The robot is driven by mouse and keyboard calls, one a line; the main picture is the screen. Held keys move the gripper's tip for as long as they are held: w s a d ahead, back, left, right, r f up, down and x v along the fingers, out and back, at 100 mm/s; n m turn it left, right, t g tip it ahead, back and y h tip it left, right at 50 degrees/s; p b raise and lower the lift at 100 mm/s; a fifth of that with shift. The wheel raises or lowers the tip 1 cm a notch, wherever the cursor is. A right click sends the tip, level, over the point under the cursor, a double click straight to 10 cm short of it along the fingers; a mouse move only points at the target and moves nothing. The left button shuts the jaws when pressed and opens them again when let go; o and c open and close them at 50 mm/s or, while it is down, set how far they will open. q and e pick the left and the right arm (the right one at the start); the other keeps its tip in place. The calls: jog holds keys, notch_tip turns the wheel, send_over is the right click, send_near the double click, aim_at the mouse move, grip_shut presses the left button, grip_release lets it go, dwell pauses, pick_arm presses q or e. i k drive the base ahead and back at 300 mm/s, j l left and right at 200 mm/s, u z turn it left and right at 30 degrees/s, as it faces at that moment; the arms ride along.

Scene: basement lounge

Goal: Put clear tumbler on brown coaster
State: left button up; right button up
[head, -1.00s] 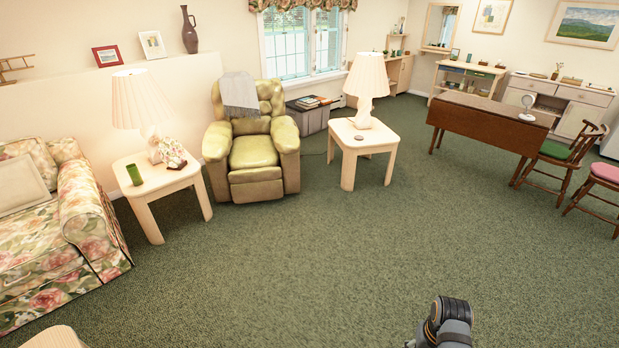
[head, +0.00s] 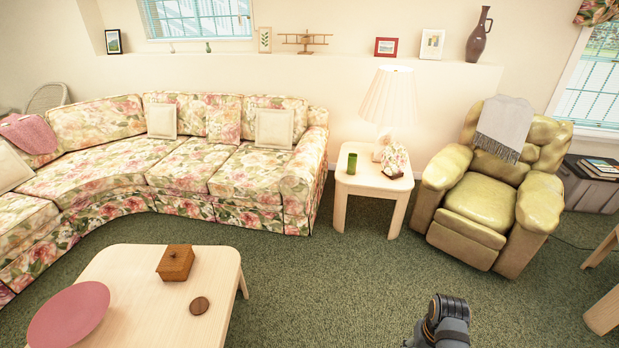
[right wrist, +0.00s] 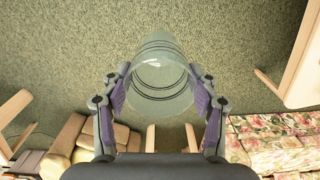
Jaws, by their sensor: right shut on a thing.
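The clear tumbler (right wrist: 160,80) is between the two fingers of my right gripper (right wrist: 160,97) in the right wrist view, held above the green carpet. My right gripper is shut on it. In the head view only part of my right arm shows at the bottom edge, and the tumbler is out of that picture. The brown coaster (head: 199,305) is a small dark round disc lying flat on the pale coffee table (head: 135,275) at lower left. Its top is bare. My left gripper is not in view.
On the coffee table, a wooden box (head: 176,262) stands behind the coaster and a pink round plate (head: 69,314) lies to its left. A floral sofa (head: 200,165) is behind the table. Open carpet (head: 320,285) lies right of the table.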

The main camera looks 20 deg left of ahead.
aim_at(199, 306)
jog(key=i+u, duration=0.2)
jog(key=u, duration=0.25)
jog(key=i+u, duration=0.25)
jog(key=u, duration=0.2)
jog(key=i+l+u, duration=0.1)
jog(key=u, duration=0.35)
jog(key=i+l+u, duration=0.25)
jog(key=u, duration=0.2)
jog(key=i+l+u, duration=0.15)
jog(key=u, duration=0.3)
jog(key=i+l+u, duration=0.1)
jog(key=l+u, duration=0.6)
jog(key=u, duration=0.2)
jog(key=i+l+u, duration=0.15)
jog(key=l+u, duration=0.2)
jog(key=i+l+u, duration=0.1)
jog(key=l+u, duration=0.55)
jog(key=i, duration=0.05)
